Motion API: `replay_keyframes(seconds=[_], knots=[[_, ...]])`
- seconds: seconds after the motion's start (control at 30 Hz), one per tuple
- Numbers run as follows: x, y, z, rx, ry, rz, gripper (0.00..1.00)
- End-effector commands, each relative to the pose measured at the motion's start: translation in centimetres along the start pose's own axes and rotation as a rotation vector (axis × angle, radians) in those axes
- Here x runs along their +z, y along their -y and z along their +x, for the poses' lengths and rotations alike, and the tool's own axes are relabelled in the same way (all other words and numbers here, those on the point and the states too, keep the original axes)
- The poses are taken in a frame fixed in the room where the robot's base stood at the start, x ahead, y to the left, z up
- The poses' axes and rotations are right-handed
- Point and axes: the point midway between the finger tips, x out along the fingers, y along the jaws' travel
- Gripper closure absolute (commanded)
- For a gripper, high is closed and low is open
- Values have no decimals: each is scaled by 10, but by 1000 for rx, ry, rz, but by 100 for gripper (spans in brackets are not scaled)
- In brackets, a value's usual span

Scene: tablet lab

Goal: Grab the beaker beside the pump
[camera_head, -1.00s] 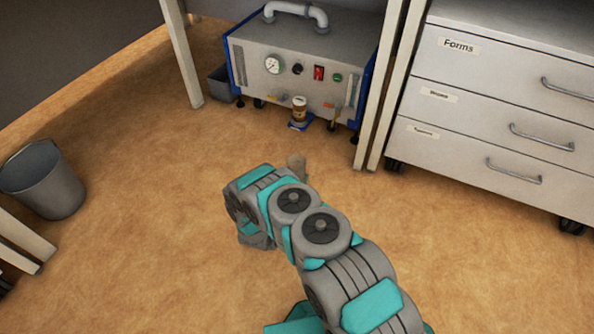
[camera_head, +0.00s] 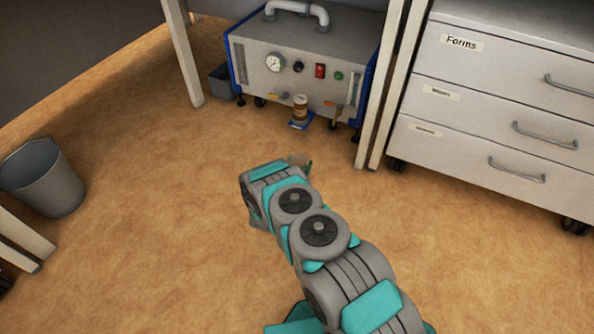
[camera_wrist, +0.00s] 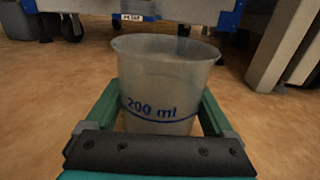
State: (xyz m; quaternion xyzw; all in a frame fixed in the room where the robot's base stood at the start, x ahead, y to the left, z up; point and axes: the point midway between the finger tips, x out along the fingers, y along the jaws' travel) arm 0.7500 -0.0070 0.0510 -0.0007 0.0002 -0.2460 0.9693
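A clear beaker (camera_wrist: 165,80) with blue "200 ml" print stands upright in the middle of the wrist view, close to the camera. My gripper (camera_wrist: 162,98) is open, with its teal fingers on the left and right of the beaker. I see no clear squeeze on it, and its base is hidden by the gripper. In the head view a pale bit just past my arm's end seems to be the beaker, mostly hidden. The pump (camera_head: 300,62) is a grey box with blue edges, a gauge and a pipe handle, beyond the beaker under the bench.
A brown jar (camera_head: 301,107) stands on a blue base at the pump's front. A drawer cabinet (camera_head: 478,120) is at the right, beside bench legs (camera_head: 392,90). A grey bucket (camera_head: 45,178) stands at the left. The brown floor (camera_head: 150,240) between is clear.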

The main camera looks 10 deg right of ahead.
Motion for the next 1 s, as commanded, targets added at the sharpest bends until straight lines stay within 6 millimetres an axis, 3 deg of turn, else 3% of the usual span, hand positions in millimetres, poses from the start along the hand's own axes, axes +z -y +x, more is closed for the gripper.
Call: replay_keyframes(seconds=[0.03,0.47,0.77,1.0], knots=[[0,0,0,0,0,0,20],[0,0,0,0,0,0,67],[2,0,0,0,0,0,67],[16,1,0,1,-3,-2,67]])
